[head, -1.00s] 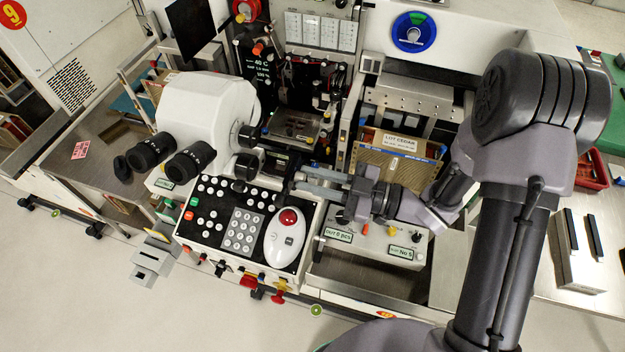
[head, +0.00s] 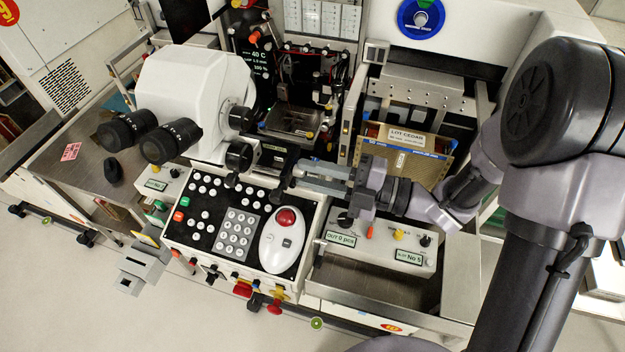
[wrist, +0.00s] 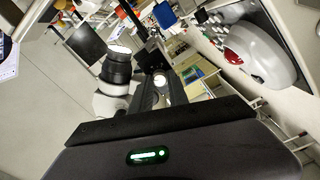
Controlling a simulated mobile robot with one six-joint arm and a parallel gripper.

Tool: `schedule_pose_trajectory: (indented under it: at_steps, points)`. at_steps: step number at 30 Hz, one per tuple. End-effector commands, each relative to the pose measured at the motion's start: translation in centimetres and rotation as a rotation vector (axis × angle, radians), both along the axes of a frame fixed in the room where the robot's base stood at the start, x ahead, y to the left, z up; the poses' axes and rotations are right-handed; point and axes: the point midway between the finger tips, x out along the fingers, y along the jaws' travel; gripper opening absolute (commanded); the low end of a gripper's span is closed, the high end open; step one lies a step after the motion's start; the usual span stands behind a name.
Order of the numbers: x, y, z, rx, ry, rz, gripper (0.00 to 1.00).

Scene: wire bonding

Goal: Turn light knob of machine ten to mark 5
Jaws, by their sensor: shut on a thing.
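Machine ten, with its number 10 label (head: 391,327) on the front edge, fills the middle of the head view. My gripper (head: 288,178) reaches in from the right, above the back right of the button panel (head: 206,222) and right of the white microscope head (head: 185,95). Its fingers are shut on a small part that I take for the light knob. The fingertips mostly hide this part in the head view. In the wrist view, a small pale round face (wrist: 159,81) shows between the dark fingers. I cannot read any mark or pointer.
A white mouse-shaped controller with a red ball (head: 284,228) lies just below my gripper. Black eyepieces (head: 170,142) stick out to the left. A box with small knobs and labels (head: 380,245) stands below my wrist. Several coloured knobs line the panel's front edge.

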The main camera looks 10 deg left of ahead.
Motion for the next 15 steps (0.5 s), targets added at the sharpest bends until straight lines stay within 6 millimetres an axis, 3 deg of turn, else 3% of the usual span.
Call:
schedule_pose_trajectory:
  at_steps: [15]
  points:
    - [-0.01, 0.00, -0.44, -0.033, -0.416, 0.000, 0.00]
